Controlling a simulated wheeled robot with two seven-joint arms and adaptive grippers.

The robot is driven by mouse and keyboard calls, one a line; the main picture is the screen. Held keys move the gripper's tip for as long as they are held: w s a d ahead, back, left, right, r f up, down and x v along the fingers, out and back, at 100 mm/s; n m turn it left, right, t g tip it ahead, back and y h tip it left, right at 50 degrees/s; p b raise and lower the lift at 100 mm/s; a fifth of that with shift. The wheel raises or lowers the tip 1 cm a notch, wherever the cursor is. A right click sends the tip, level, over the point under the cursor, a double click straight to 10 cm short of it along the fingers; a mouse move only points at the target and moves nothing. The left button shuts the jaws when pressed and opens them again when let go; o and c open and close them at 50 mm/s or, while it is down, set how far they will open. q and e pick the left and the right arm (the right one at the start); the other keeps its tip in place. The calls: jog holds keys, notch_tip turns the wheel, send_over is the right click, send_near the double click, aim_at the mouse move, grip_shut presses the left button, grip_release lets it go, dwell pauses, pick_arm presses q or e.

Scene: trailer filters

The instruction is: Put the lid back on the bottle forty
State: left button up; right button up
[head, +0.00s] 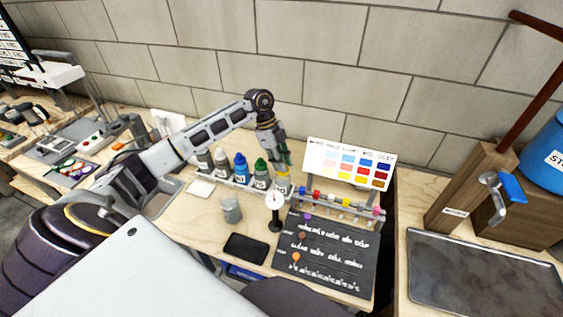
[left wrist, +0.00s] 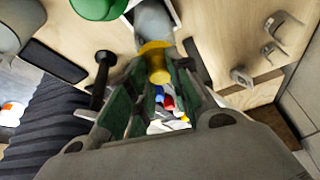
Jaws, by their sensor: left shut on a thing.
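My left gripper (head: 283,160) is above the right end of a row of dropper bottles. In the left wrist view, the green-padded fingers (left wrist: 158,100) are closed around the narrow tip of a yellow lid (left wrist: 155,55). The pale body of a bottle (left wrist: 152,20) shows right behind the lid; I cannot tell whether they touch. In the head view this bottle (head: 282,183) has yellow at its top and stands upright, partly under the fingers. Its number is too small to read. My right gripper is not in view.
Green (head: 261,173), blue (head: 241,169) and grey-topped (head: 221,163) bottles stand close on the left. A colour chart (head: 348,163) and a rack of small coloured pieces (head: 340,203) are on the right. A grey cup (head: 232,209), a small stand (head: 275,212) and a black phone (head: 246,249) are in front.

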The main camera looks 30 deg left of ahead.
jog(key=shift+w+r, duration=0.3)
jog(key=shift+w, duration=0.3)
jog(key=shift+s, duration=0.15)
pick_arm(q)
jog(key=o, duration=0.6)
jog(key=shift+o, duration=1)
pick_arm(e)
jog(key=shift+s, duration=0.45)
pick_arm(q)
jog(key=shift+o, duration=0.4)
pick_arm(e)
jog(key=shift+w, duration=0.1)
